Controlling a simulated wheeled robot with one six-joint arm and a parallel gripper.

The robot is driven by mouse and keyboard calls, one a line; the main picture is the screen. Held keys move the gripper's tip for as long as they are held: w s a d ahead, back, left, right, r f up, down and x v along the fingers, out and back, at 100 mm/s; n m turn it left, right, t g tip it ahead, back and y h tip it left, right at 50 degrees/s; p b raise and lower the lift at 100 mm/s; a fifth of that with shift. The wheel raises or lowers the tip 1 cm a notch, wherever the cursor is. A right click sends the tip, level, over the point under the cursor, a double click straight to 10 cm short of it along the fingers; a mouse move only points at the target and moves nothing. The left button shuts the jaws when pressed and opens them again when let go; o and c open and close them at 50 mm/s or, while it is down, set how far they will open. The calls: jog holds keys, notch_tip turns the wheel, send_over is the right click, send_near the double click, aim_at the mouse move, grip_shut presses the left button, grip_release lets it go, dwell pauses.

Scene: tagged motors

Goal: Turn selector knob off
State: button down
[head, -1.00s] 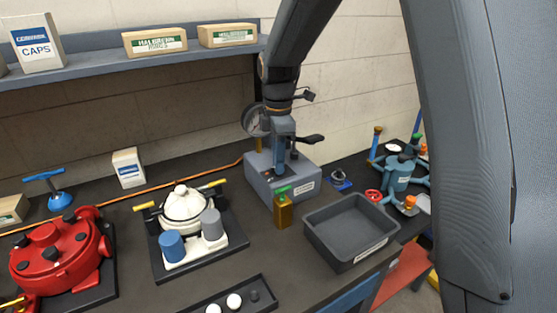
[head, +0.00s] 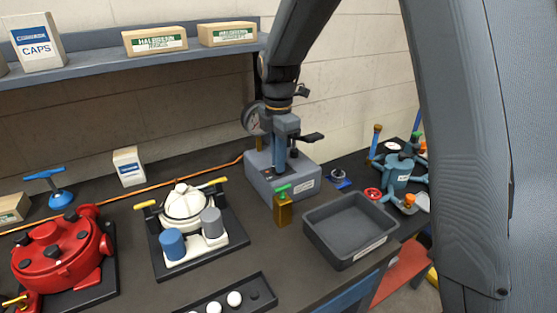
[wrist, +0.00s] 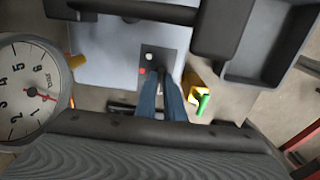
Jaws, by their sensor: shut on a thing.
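The grey-blue base box (head: 259,184) of the press-like station stands on the bench in the head view. In the wrist view its dark control plate (wrist: 150,62) carries a white button, a red button and the black selector knob (wrist: 162,74). My gripper (wrist: 160,80) reaches down onto the plate, its two blue fingers shut on the selector knob. The fingers partly hide the knob, so its exact angle cannot be told. In the head view my gripper (head: 279,170) covers the plate and the knob is hidden.
A round gauge (wrist: 30,90) stands close on the left in the wrist view. A white pump unit (head: 185,207) is to the left.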

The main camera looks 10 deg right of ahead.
jog(key=c, duration=1.9)
grip_release()
jog(key=shift+o, duration=0.2)
jog(key=shift+r+b, duration=1.15)
jog(key=shift+r, duration=2.8)
